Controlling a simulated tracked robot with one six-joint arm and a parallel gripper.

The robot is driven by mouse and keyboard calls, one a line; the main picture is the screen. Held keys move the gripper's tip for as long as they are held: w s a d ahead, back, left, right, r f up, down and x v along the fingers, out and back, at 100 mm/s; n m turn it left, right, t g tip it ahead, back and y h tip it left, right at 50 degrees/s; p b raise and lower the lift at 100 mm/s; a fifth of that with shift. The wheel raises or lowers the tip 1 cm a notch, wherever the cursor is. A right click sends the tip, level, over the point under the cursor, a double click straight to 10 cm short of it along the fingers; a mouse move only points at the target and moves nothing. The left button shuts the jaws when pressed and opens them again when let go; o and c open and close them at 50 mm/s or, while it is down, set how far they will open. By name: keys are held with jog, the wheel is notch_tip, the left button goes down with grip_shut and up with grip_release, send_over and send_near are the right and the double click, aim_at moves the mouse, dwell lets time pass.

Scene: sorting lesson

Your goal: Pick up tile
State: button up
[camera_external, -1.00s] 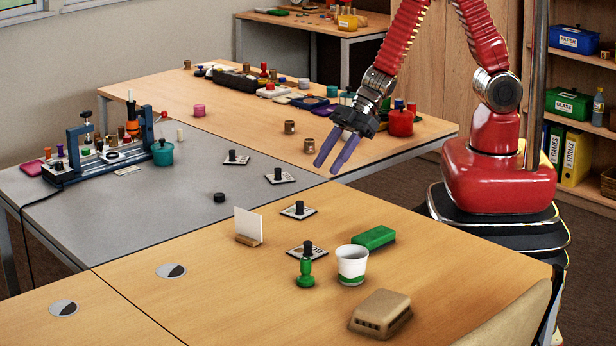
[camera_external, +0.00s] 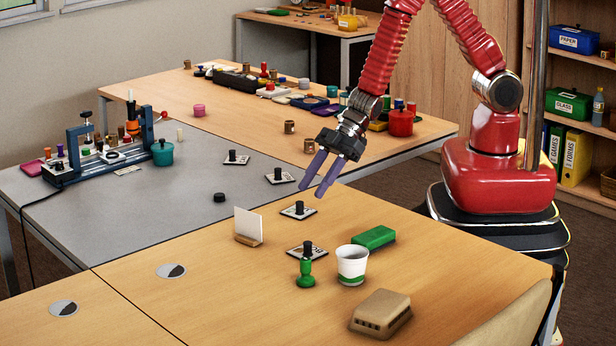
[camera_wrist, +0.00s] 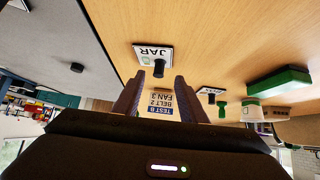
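Several square white tiles with black knobs lie about. One tile (camera_external: 299,211) lies on the near wooden table; it appears to be the one marked JAR (camera_wrist: 151,53) in the wrist view. A second tile (camera_external: 306,251) lies nearer the camera. Two more tiles, one left (camera_external: 237,159) and one right (camera_external: 280,177), lie on the grey table. My gripper (camera_external: 310,192) is open and empty, its two purple fingers pointing down and left, above and behind the JAR tile. In the wrist view the fingers (camera_wrist: 158,84) stand apart, below that tile in the picture.
A white card in a wooden holder (camera_external: 248,226) stands left of the JAR tile. A green box (camera_external: 374,237), a paper cup (camera_external: 352,262), a green-handled stamp (camera_external: 305,270) and a brown block (camera_external: 381,313) are on the near table. The table's left part is mostly clear.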

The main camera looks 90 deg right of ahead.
aim_at(304, 212)
jog(key=shift+x, duration=2.6)
jog(key=shift+w, duration=0.1)
grip_shut()
